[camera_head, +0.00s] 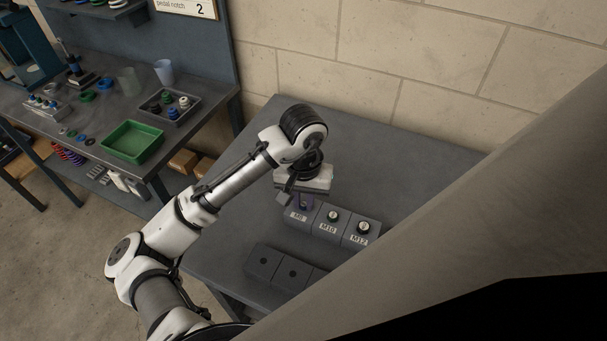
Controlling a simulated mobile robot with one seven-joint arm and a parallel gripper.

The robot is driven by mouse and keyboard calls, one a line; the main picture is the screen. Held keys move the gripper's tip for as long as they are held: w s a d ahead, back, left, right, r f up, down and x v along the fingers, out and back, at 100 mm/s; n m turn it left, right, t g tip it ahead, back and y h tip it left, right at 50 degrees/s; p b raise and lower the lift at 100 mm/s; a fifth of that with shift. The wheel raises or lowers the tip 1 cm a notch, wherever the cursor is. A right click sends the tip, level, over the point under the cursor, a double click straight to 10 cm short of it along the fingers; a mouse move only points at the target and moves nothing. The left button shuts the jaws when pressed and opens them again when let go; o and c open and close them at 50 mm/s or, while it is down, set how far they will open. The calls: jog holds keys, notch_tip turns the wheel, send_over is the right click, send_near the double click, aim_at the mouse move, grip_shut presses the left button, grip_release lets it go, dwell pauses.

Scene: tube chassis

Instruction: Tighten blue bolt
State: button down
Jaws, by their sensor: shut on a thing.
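My gripper (304,192) points down over the M8 block (298,217) on the grey table (400,154). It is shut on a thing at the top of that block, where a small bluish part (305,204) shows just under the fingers. I take this part for the blue bolt; most of it is hidden by my gripper, and I cannot tell how deep it sits. The M10 block (328,228) and the M12 block (361,240) stand in the same row to the right, each with a bolt standing in its top.
Dark blocks with holes (277,266) lie in front of the row. A workbench (60,105) at the left holds a green tray (133,141), a grey parts tray (168,106) and cups. A stone wall (420,60) stands behind the table. The table's back right is clear.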

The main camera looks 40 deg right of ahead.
jog(key=shift+f+m, duration=0.1)
jog(key=shift+m, duration=1.1)
jog(key=c, duration=1.3)
grip_release()
notch_tip(320, 180, up, 14)
jog(key=shift+b, duration=0.55)
